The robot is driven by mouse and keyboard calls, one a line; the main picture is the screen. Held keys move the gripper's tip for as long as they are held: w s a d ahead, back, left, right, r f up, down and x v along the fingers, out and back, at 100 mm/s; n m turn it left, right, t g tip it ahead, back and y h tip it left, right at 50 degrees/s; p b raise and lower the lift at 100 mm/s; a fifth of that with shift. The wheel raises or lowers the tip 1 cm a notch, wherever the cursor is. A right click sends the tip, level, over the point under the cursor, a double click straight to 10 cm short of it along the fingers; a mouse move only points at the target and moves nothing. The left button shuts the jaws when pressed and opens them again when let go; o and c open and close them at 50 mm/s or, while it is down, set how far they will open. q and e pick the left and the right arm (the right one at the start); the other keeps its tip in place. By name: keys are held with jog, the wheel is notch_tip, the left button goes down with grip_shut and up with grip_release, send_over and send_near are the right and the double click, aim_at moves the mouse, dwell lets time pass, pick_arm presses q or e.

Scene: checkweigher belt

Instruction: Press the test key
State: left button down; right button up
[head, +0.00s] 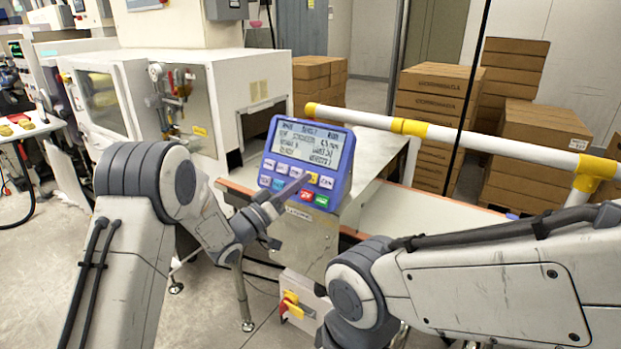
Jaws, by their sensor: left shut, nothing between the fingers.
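A blue control panel (338,188) with a lit text screen (308,143) stands tilted on the checkweigher's housing. Below the screen are rows of small pale keys, a yellow key (313,178), a red key (306,195) and a green key (322,201). The key labels are too small to read surely, so I cannot tell which is the test key. My left gripper (303,179) is shut and empty, its tip in front of the keys at the left edge of the yellow key. I cannot tell whether it touches. My right gripper is out of view; only its arm shows.
A white and yellow rail (470,144) runs behind and right of the panel. Stacked cardboard boxes (432,100) stand beyond it. A white machine cabinet (235,90) stands behind left. A red and yellow switch box (297,303) sits low below the panel.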

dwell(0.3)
pick_arm(q)
jog(key=shift+w+d+f+b, duration=0.2)
jog(key=shift+w+b, duration=0.1)
jog(key=shift+w+d+f, duration=0.2)
jog(key=shift+w+d, duration=0.05)
jog(key=shift+w, duration=0.05)
dwell(0.8)
jog(key=shift+s+a, duration=0.1)
jog(key=shift+s+a+r, duration=0.35)
jog(key=shift+s+r, duration=0.05)
jog(key=shift+s, duration=0.15)
jog(key=shift+r, duration=0.1)
jog(key=shift+s+a+r+p, duration=0.1)
jog(key=shift+s+a+r, duration=0.3)
jog(key=shift+s, duration=0.2)
jog(key=shift+s+a+r+p, duration=0.15)
jog(key=shift+s+a+r, duration=0.15)
jog(key=shift+s+a, duration=0.25)
jog(key=shift+s+a+r+p, duration=0.1)
jog(key=shift+s+a+r, duration=0.25)
jog(key=shift+s, duration=0.3)
